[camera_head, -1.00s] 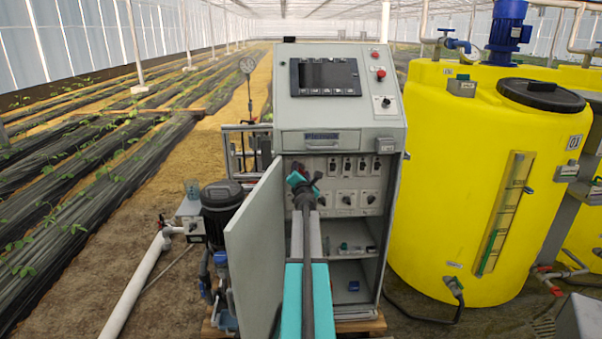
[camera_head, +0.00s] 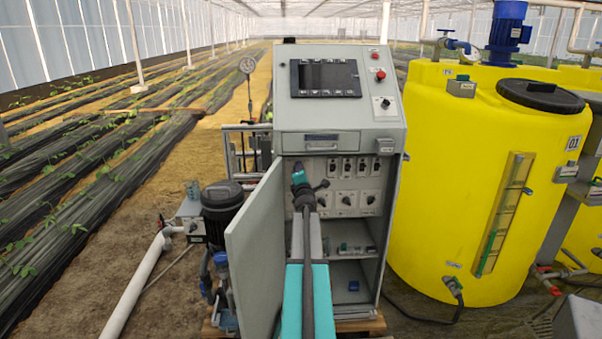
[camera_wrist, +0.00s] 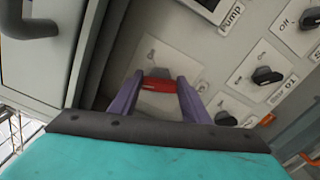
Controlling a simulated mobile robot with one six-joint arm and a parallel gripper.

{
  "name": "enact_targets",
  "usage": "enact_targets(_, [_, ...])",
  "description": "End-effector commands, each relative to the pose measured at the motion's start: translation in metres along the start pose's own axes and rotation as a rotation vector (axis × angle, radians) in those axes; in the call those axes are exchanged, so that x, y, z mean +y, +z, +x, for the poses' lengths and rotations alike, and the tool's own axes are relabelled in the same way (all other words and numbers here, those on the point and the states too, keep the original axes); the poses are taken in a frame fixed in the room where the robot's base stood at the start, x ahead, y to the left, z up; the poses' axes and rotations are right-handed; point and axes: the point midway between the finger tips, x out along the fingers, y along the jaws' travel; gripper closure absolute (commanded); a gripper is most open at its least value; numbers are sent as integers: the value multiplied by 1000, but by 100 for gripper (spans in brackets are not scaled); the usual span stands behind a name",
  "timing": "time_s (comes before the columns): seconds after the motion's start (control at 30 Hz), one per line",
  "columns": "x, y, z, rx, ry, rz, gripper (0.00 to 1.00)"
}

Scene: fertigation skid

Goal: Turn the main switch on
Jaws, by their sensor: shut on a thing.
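The main switch (camera_wrist: 158,84) shows in the wrist view as a red handle on a light grey square plate (camera_wrist: 165,62). My gripper (camera_wrist: 156,88) has its two purple fingers on either side of the red handle and is shut on it. In the wrist view the handle lies nearly crosswise between the fingers. In the head view my gripper (camera_head: 299,168) is at the left of the switch panel inside the open cabinet (camera_head: 398,130), and it hides the switch there. I cannot read a position mark at the red handle.
Black rotary knobs (camera_wrist: 268,75) sit close to the right on the same panel. The open cabinet door (camera_head: 254,258) stands left of my arm; its handle (camera_wrist: 28,22) shows in the wrist view. A yellow tank (camera_head: 440,190) stands to the right.

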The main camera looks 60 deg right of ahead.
Motion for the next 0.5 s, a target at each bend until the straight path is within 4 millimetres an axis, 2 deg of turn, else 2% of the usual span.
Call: enact_targets(0.5, [-4, 0, 0, -2, -4, 491, 80])
